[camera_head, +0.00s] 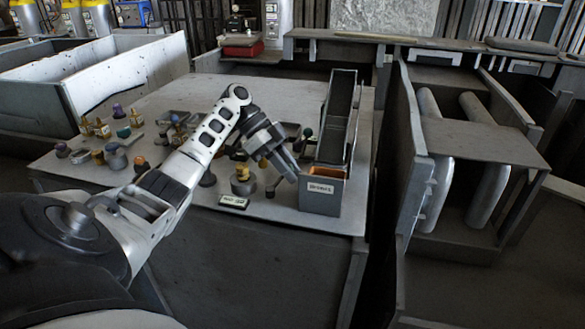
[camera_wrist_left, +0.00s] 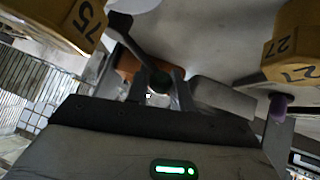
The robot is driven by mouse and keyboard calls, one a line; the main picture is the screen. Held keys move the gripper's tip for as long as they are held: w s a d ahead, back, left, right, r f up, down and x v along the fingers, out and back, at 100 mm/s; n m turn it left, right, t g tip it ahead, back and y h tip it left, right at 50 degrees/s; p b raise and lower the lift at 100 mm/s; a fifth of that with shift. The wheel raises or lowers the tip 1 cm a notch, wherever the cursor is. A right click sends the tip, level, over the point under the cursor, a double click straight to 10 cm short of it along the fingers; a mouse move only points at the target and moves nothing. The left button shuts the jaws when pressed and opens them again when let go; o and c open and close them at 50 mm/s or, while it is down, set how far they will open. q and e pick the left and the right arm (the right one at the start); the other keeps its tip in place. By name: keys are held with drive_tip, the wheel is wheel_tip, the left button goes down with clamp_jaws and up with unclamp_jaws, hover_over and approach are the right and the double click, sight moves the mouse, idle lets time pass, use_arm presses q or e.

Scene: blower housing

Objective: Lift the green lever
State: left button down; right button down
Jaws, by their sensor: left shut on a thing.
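A grey shaft or arm runs from near the knob toward the upper left. In the head view my left gripper (camera_head: 291,174) reaches down at the right part of the grey panel table, just left of a labelled grey box. The gripped knob is not clear there. My right gripper is not in view.
The grey table (camera_head: 250,225) carries several knobs and levers at its left. The labelled box (camera_head: 320,196) with an orange inside and a tall grey bin (camera_head: 340,110) stand close right of the gripper. Yellow numbered blocks (camera_wrist_left: 292,45) flank it in the wrist view.

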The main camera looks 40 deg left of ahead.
use_arm(q)
drive_tip(key=shift+s+a+f, duration=0.1)
drive_tip(key=c, duration=1.3)
unclamp_jaws()
drive_tip(key=shift+o, duration=0.2)
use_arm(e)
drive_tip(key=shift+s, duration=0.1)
use_arm(q)
drive_tip(key=b+v, duration=0.1)
drive_tip(key=v, duration=0.4)
drive_tip(key=shift+a+r, duration=0.2)
drive_tip(key=shift+a, duration=0.05)
drive_tip(key=p+v, duration=0.4)
drive_tip(key=v, duration=0.6)
drive_tip(key=shift+p, duration=0.3)
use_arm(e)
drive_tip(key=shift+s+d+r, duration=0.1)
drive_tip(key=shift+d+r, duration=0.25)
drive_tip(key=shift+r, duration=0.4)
use_arm(q)
drive_tip(key=shift+a+r, duration=0.1)
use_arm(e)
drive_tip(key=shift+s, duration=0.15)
